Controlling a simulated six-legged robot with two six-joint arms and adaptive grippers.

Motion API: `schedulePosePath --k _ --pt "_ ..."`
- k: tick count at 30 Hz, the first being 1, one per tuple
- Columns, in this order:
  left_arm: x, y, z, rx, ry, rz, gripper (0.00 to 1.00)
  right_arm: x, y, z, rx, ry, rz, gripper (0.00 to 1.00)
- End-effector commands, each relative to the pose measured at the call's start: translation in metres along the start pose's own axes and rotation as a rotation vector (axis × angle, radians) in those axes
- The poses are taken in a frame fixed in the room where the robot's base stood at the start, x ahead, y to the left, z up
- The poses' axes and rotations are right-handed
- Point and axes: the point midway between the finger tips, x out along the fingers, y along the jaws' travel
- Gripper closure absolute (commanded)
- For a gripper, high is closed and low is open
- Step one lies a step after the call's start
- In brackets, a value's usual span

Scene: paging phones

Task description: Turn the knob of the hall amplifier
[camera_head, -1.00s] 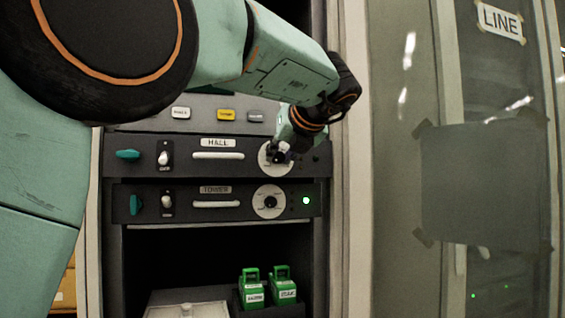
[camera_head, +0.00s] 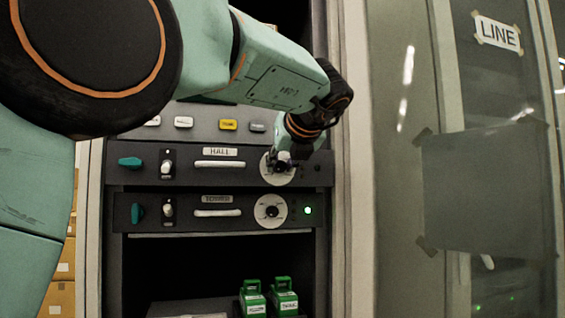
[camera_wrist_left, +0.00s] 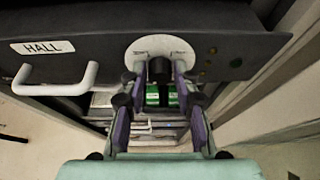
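The hall amplifier (camera_head: 240,174) is the upper dark panel with a HALL label, a white handle and a round white dial (camera_head: 270,178) at its right. Its light looks unlit. My left gripper (camera_head: 284,160) is at the dial and hides part of it and most of the knob. In the left wrist view, the gripper's fingertips (camera_wrist_left: 159,72) stand on either side of the dark knob (camera_wrist_left: 158,66), in front of the white dial (camera_wrist_left: 160,44). I cannot tell whether they press on it. My right gripper is not in view.
The tower amplifier (camera_head: 190,213) sits just below, with its own dial and a lit green light. Green phones (camera_head: 284,303) stand in the bay below. A cabinet post (camera_head: 353,200) and a glass door with a LINE sign (camera_head: 497,34) are at the right.

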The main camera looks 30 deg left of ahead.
Motion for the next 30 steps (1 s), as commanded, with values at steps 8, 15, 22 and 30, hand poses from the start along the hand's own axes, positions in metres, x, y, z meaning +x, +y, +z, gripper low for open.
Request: schedulePosePath --k 8,15,22,30 --pt "0.000 0.000 0.000 0.001 0.000 0.000 0.52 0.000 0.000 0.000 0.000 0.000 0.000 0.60" --pt "-0.001 0.000 0.002 0.001 -0.001 0.000 0.52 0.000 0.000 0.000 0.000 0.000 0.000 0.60" --pt "-0.010 -0.001 0.024 -0.002 -0.002 -0.001 0.52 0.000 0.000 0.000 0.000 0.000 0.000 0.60" --pt "-0.022 -0.002 0.054 -0.001 -0.002 0.000 0.52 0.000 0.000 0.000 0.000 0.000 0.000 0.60"
